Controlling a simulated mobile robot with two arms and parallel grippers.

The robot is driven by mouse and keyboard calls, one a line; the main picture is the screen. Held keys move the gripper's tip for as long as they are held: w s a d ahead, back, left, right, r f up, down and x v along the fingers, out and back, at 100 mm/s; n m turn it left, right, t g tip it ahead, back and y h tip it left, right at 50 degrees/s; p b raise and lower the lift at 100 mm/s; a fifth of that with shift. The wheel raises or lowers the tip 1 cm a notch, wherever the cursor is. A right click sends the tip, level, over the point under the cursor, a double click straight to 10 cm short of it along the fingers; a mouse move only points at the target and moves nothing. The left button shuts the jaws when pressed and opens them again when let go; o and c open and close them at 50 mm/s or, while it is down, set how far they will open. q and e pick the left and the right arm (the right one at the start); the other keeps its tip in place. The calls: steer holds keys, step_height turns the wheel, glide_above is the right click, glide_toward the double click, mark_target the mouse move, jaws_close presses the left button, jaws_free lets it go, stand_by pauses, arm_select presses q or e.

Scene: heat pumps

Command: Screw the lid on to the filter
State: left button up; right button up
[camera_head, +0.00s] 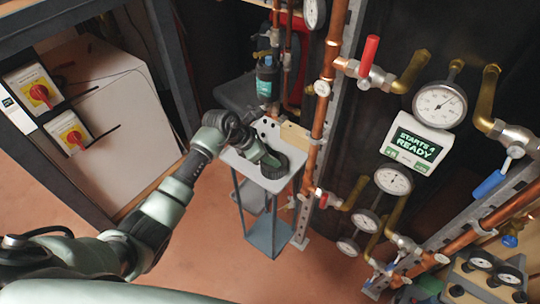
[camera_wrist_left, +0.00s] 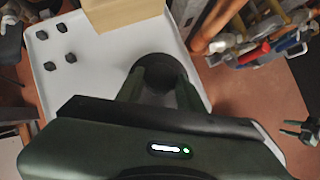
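A round black lid (camera_head: 273,164) lies on the small grey stand top in the head view, below the pipes. It also shows in the left wrist view as a dark round piece (camera_wrist_left: 163,68), partly hidden by my fingers. My left gripper (camera_head: 262,153) is right at the lid. In the wrist view its fingers (camera_wrist_left: 160,88) are apart with the lid between them; whether they press on it cannot be told. A dark cylinder with a teal label (camera_head: 265,82), likely the filter, stands upright behind the stand. A small forked dark shape at the wrist view's right edge may be my right gripper.
The stand (camera_head: 267,182) has a wooden block (camera_head: 295,137) and several small black pieces (camera_wrist_left: 62,58) on it. Copper pipes (camera_head: 320,120) and valves rise close to its right. A white box (camera_head: 95,105) is at the left. Open floor lies in front.

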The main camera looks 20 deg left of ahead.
arm_select(q)
jaws_close()
steer(key=shift+r+p, duration=2.15)
steer(key=shift+r, duration=0.85)
